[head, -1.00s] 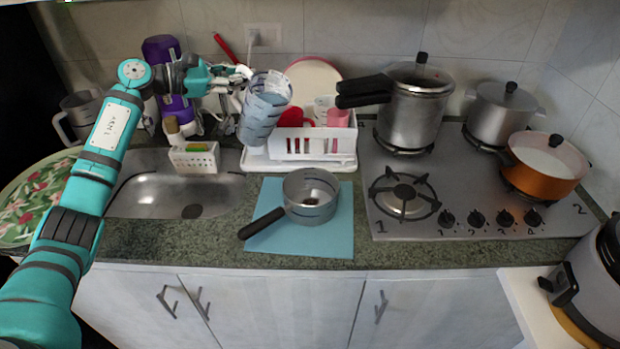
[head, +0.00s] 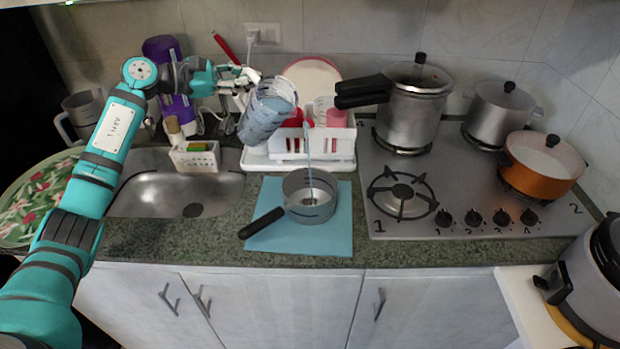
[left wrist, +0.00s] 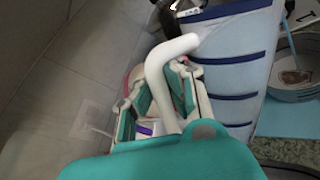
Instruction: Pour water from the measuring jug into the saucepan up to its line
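My left gripper (head: 240,78) is shut on the handle of the measuring jug (head: 265,112), a clear jug with dark blue bands. The jug is tilted to the right above the dish rack's left side. In the left wrist view the jug's white handle (left wrist: 160,75) runs between the fingers of my left gripper (left wrist: 165,95). A thin stream of water (head: 308,155) falls from the jug into the saucepan (head: 311,200). The saucepan is grey metal with a black handle and a dark line inside. It sits on a blue mat (head: 330,238). My right gripper is not in view.
A white dish rack (head: 335,145) stands behind the saucepan. The sink (head: 150,192) is at left, with a sponge holder (head: 196,157) at its back edge. The stove (head: 440,200) with several pots is at right.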

